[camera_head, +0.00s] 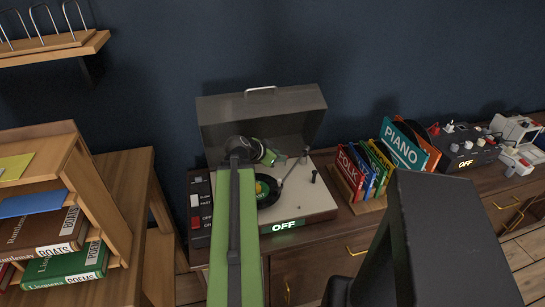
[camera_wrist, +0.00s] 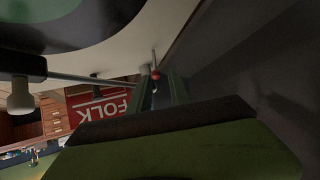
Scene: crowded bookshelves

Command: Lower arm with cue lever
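The record player (camera_head: 318,200) stands on the cabinet with its lid (camera_head: 290,107) raised and a green-lit OFF label on its front. A black record with a green label (camera_head: 268,190) lies on it; its dark edge also shows in the wrist view (camera_wrist: 85,28). The silver tonearm (camera_head: 291,171) slants beside the record; whether it is raised is unclear. My gripper (camera_head: 277,159) is over the back of the deck. In the wrist view, a thin lever with a red tip (camera_wrist: 155,75) is close to the green finger (camera_wrist: 172,94). Contact and finger opening are unclear.
A record rack with FOLK (camera_head: 348,168) and PIANO (camera_head: 404,146) sleeves stands to the right. A dark control box (camera_head: 466,146) is farther right. A dark panel with OFF labels (camera_head: 200,215) adjoins the player's left side. Bookshelves (camera_head: 95,200) fill the left.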

